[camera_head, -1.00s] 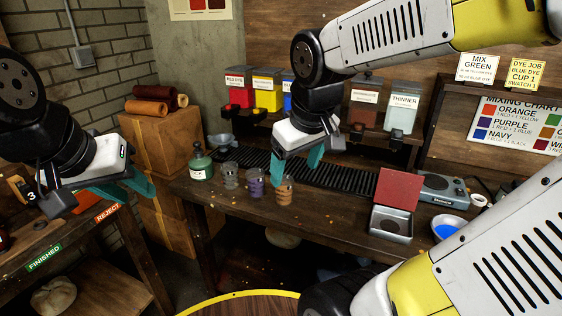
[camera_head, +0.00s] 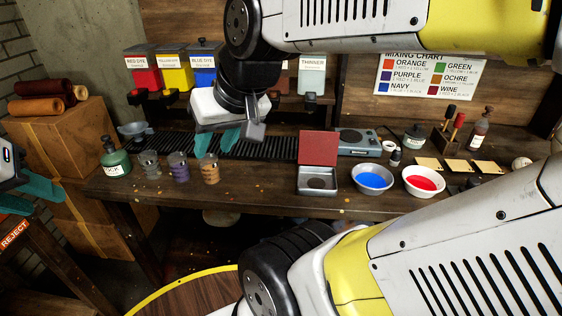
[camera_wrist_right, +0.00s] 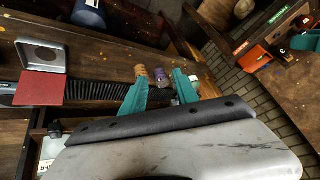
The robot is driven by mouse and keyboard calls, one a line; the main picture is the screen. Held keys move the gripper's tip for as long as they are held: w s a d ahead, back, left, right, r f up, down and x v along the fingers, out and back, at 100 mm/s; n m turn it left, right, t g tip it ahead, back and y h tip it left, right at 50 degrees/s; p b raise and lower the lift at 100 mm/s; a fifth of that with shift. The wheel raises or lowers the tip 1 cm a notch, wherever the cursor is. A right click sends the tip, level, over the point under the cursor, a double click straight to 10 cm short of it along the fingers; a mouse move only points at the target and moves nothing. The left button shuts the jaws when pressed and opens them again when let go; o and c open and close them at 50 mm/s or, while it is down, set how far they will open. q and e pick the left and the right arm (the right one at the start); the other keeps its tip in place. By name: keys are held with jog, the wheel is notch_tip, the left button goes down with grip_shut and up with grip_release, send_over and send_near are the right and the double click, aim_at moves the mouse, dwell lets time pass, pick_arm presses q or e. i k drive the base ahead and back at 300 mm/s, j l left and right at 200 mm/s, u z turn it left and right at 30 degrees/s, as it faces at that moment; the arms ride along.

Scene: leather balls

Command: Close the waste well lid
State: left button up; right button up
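The waste well is a square silver metal box (camera_head: 317,187) with a round dark opening, on the bench right of centre. Its red lid (camera_head: 318,148) stands open, raised at the back edge. In the right wrist view the box (camera_wrist_right: 41,50) and the red lid (camera_wrist_right: 39,88) are at the left. My right gripper (camera_head: 217,140) is open and empty, above the bench and left of the lid, apart from it. Its spread teal fingers (camera_wrist_right: 160,88) show in the right wrist view. My left gripper (camera_head: 28,195) is at the far left edge, partly cut off; its teal fingers look apart and empty.
Several small cups, including an orange-banded one (camera_head: 210,168), stand left of the well. A blue-dye bowl (camera_head: 372,178) and red-dye bowl (camera_head: 423,181) stand to its right. A grey scale (camera_head: 358,142) is behind. Dye dispensers (camera_head: 174,74) line the back.

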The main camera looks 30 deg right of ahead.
aim_at(315, 148)
jog(key=z, duration=1.5)
jog(key=i+z, duration=0.1)
jog(key=i+l, duration=0.15)
jog(key=i, duration=0.25)
jog(key=i+l, duration=0.2)
jog(key=i, duration=0.15)
